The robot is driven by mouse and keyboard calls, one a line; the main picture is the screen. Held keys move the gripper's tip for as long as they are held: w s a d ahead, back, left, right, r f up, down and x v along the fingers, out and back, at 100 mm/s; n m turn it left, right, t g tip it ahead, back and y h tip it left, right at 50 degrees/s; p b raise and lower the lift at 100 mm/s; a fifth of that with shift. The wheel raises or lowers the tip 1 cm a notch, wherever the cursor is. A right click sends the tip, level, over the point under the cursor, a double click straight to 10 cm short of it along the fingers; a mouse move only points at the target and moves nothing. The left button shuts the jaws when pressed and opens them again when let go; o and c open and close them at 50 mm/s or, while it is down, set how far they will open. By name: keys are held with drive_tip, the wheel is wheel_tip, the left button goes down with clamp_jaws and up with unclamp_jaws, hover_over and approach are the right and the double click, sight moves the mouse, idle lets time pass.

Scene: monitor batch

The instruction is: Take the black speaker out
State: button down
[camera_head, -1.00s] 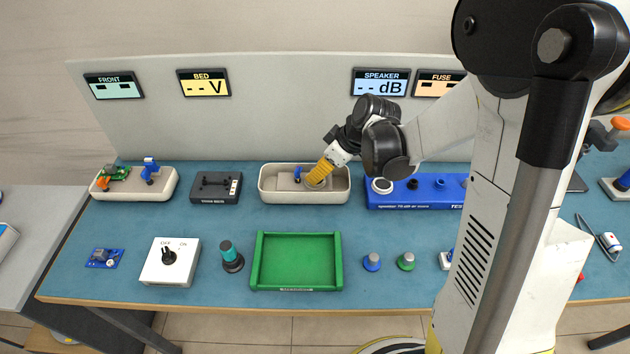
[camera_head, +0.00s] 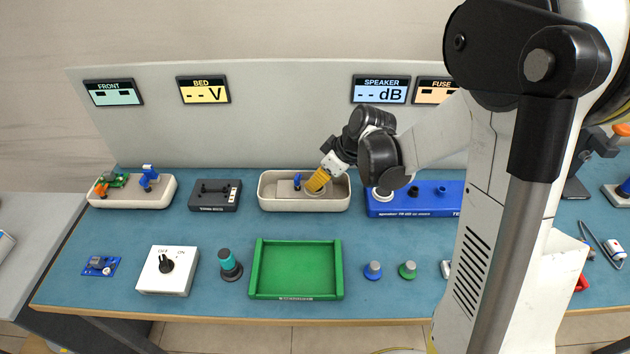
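My gripper (camera_head: 316,182) has yellow fingers and reaches down into the beige tray-like housing (camera_head: 278,204) at the back middle of the bench. The fingertips are at a pale round ring (camera_head: 318,193) in the right part of the housing. I cannot make out the black speaker; if it is in the ring, the fingers hide it. Whether the fingers are open or shut on something is too small to tell. A small blue clip (camera_head: 297,180) stands just left of the fingers.
A blue speaker test block (camera_head: 410,207) stands right of the housing and a black tester (camera_head: 214,195) left of it. An empty green tray (camera_head: 297,270) lies in front. Blue (camera_head: 373,270) and green-based (camera_head: 408,270) knobs stand right of the tray. Bench between is clear.

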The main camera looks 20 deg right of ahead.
drive_tip(key=shift+r, duration=0.15)
drive_tip(key=shift+r+p, duration=1.6)
drive_tip(key=shift+r, duration=0.45)
